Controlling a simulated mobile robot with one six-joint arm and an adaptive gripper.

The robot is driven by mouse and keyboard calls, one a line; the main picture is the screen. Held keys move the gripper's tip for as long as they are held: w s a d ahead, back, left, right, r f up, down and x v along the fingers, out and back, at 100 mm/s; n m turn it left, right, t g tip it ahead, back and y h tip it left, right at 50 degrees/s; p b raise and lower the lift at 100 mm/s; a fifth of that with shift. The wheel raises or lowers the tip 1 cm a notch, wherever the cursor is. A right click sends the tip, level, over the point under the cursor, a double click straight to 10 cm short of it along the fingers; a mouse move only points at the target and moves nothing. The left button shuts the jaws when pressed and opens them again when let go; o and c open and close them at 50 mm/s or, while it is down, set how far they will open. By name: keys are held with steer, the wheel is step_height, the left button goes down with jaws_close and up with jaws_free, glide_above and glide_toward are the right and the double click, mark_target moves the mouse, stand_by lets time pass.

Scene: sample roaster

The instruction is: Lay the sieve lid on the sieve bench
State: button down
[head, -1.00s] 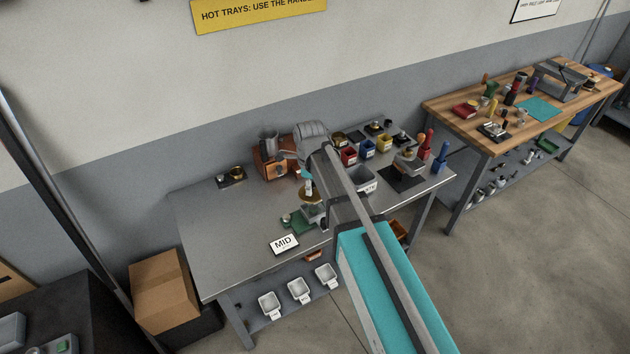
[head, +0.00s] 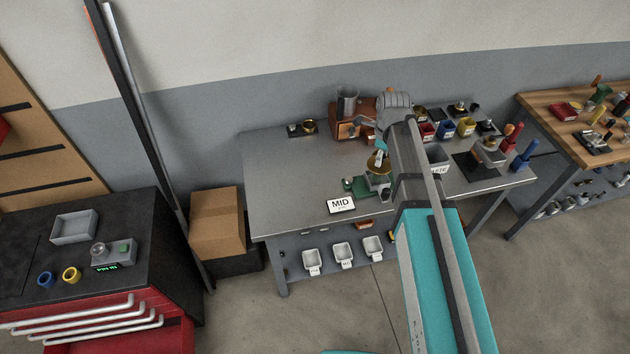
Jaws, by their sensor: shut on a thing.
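A small brass-coloured round piece (head: 378,163), which looks like the sieve lid, hangs at the end of my arm above the steel bench. My gripper (head: 381,150) is shut on it, partly hidden behind my arm. Below it on the bench is a green and grey device (head: 362,186). I cannot tell whether the brass piece touches it. The steel bench (head: 285,165), which I take for the sieve bench, has a wide bare top on its left. A white MID sign (head: 341,205) stands at its front edge.
An orange-brown machine (head: 347,120) and a small dark tray (head: 301,129) stand along the bench's back. White bins (head: 343,253) sit below. A black-topped red cabinet (head: 140,225) and cardboard box (head: 217,222) are left.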

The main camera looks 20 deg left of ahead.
step_height(320, 180, down, 10)
steer(key=b, duration=0.8)
steer(key=shift+r, duration=0.25)
steer(key=shift+s, duration=0.15)
